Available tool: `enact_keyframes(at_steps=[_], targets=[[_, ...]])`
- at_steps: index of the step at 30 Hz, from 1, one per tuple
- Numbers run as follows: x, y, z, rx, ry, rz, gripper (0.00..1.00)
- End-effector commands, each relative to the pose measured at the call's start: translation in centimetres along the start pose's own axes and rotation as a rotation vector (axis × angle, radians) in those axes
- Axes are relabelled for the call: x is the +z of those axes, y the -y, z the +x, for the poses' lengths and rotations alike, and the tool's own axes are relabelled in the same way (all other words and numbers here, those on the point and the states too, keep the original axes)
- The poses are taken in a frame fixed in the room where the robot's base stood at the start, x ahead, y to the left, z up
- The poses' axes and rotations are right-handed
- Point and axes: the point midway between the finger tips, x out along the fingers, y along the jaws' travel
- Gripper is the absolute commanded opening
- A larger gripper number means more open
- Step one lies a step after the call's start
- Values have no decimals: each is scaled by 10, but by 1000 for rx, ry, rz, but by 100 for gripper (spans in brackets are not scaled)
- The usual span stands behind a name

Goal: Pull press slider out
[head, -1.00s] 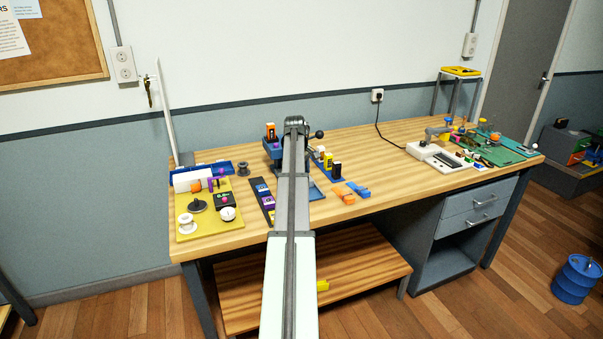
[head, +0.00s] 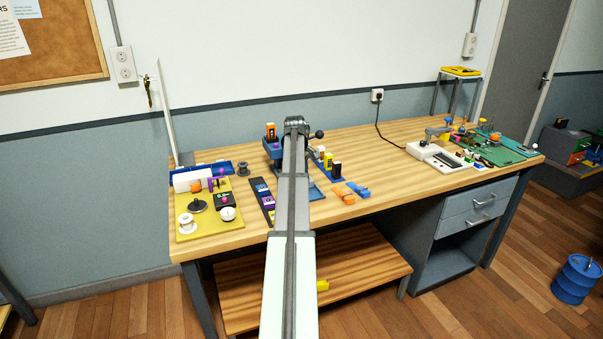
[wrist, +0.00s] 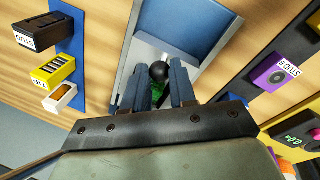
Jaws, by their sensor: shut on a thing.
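The blue press (head: 272,150) stands near the middle of the bench in the head view, largely hidden behind my arm. In the wrist view its blue frame (wrist: 205,45) surrounds a pale grey bed (wrist: 150,50). A round black knob (wrist: 159,71) sits at my fingertips, with a green piece (wrist: 157,90) just behind it between the fingers. My gripper (wrist: 161,79) is shut on the knob, which I take to be the press slider's. The fingers hide the rest of the slider, so how far out it is cannot be told.
A blue rack (wrist: 68,60) with labelled blocks stands close on one side of the press. A dark strip (wrist: 270,95) with purple blocks lies on the other. Orange clips (head: 352,191) lie to the right. A yellow board (head: 190,228) with parts lies at the left.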

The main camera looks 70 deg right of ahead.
Motion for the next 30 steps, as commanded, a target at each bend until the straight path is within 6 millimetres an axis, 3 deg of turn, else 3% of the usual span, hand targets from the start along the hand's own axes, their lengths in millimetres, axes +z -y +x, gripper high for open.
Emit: enact_keyframes(at_steps=[5, 15, 25, 26, 30], targets=[[22, 16, -2, -3, 0, 1, 0], [91, 61, -11, -2, 1, 3, 0], [96, 63, -12, -6, 6, 2, 0], [96, 64, -12, -6, 6, 3, 27], [96, 63, -12, -5, 5, 2, 40]])
